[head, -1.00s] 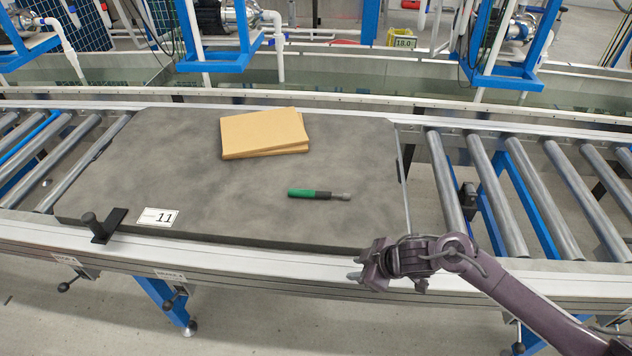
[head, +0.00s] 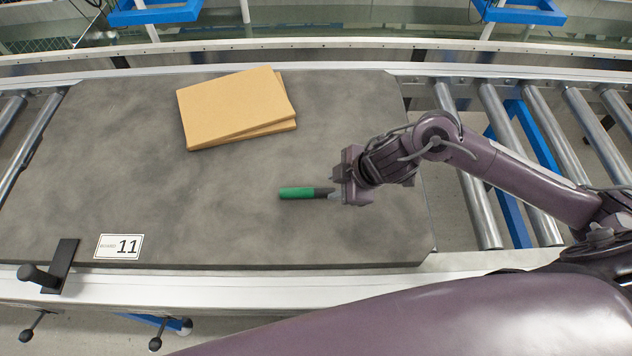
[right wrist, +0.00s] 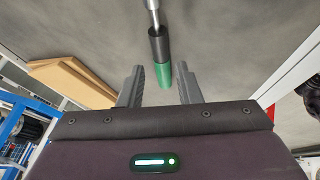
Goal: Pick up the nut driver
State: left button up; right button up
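The nut driver (head: 300,193) lies on the grey board (head: 90,180), its green and black handle to the left in the head view. Its metal shaft is partly hidden by my right gripper there. In the right wrist view the fingers (right wrist: 160,88) stand apart. The nut driver's green handle end (right wrist: 158,72) shows between them and further off, and nothing is gripped. My left gripper is in neither view.
Two tan flat boards or packets (head: 235,105) lie stacked behind the nut driver. A label marked 11 (head: 118,246) and a black clamp-like stop (head: 55,268) are at the front left. Rollers (head: 540,170) run to the right.

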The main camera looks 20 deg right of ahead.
aim_at(324, 192)
jog(key=b+x, duration=0.1)
jog(key=x, duration=0.4)
jog(key=shift+w+a+f, duration=0.1)
jog(key=shift+f, duration=0.4)
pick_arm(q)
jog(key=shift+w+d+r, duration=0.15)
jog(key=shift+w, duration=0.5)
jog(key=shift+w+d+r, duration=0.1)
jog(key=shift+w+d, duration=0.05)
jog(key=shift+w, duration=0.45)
pick_arm(e)
grip_shut()
